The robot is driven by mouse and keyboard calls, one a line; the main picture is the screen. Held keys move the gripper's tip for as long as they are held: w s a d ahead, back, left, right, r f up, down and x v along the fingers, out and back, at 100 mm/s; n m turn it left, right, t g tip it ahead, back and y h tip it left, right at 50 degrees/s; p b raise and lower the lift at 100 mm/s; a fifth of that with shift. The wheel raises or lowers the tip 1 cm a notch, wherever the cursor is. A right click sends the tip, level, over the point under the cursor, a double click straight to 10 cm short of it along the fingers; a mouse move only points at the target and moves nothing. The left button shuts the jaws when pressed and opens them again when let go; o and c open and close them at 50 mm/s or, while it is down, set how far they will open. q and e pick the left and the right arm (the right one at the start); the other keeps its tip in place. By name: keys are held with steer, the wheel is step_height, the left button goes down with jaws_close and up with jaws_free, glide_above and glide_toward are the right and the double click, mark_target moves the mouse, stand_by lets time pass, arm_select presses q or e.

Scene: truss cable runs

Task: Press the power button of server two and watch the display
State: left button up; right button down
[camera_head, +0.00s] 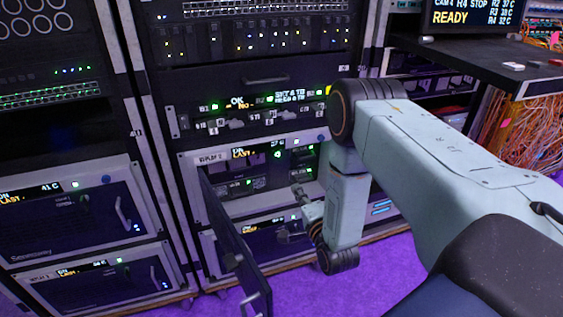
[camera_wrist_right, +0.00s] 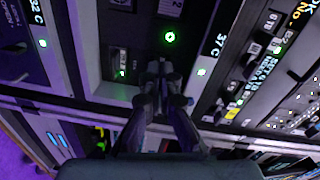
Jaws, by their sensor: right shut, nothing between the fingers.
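A server unit (camera_head: 235,204) with its front door open stands in the middle rack. Its label seems to read "REPLAY 2", though small. Its display (camera_head: 243,152) shows "ON" and "LAST" in small text. In the right wrist view the display (camera_wrist_right: 214,42) shows "37 C". A round power button (camera_wrist_right: 169,38) glows green, and it also shows in the head view (camera_head: 277,154). My right gripper (camera_head: 297,191) is shut and empty in front of the open bay. Its fingertips (camera_wrist_right: 160,68) appear just below the button in the wrist view; contact cannot be told. My left gripper is out of view.
The open dark door (camera_head: 238,250) swings out left of my right gripper. Another unit (camera_head: 265,238) sits below the open one. A left rack (camera_head: 70,225) holds more servers. A desk (camera_head: 480,66) with a "READY" monitor (camera_head: 475,17) and orange cables (camera_head: 525,125) are right.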

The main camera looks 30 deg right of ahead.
steer(key=shift+d+r+m+t, duration=0.1)
steer(key=shift+r+m+t, duration=0.2)
steer(key=shift+r+m, duration=0.5)
steer(key=shift+w+f, duration=0.15)
steer(key=shift+f, duration=0.1)
steer(key=b, duration=0.5)
glide_toward(278, 154)
steer(key=x, duration=0.6)
steer(key=shift+w+d, duration=0.1)
steer(key=shift+w, duration=0.3)
